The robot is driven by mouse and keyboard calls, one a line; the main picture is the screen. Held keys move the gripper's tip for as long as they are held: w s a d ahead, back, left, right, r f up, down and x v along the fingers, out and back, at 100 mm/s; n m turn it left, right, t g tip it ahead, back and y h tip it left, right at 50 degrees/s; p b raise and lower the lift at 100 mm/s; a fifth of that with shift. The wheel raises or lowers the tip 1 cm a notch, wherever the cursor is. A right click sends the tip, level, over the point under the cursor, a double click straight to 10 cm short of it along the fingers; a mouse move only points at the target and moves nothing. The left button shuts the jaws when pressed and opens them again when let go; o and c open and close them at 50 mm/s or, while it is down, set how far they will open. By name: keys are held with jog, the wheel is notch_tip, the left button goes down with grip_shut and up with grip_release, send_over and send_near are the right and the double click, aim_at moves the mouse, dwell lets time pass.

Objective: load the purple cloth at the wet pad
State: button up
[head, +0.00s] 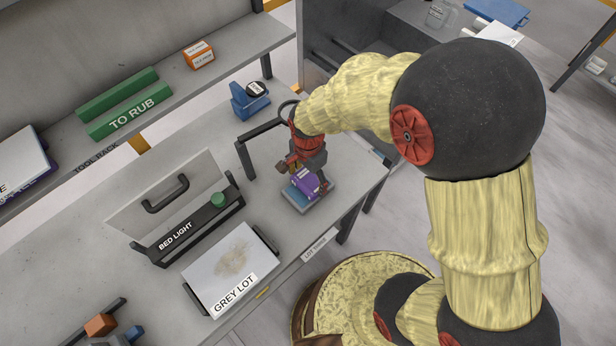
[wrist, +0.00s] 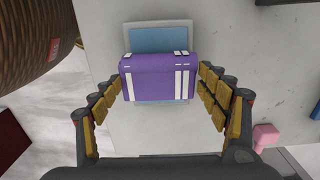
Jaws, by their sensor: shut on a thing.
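The purple cloth (wrist: 150,78), a folded block with white stripes, sits between the fingers of my gripper (wrist: 161,92) in the wrist view. My gripper is shut on it. In the head view the cloth (head: 311,183) is below my gripper (head: 304,172) and over the wet pad. The wet pad (wrist: 159,39) is blue in a pale frame, and the cloth hides its middle; it also shows in the head view (head: 296,200). I cannot tell whether the cloth presses on the pad.
A grey lot slab (head: 210,268) with a brownish smudge lies on the bench, near the bed light bar (head: 190,228) with a green knob. A dark rail stand (head: 246,158) and a blue holder (head: 243,101) are behind the pad. A pink block (wrist: 265,135) shows at right.

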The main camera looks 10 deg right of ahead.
aim_at(308, 181)
jog(key=shift+f, duration=0.55)
dwell(1.4)
jog(key=shift+r+p, duration=2.5)
jog(key=shift+r, duration=1.1)
jog(key=shift+f, duration=0.1)
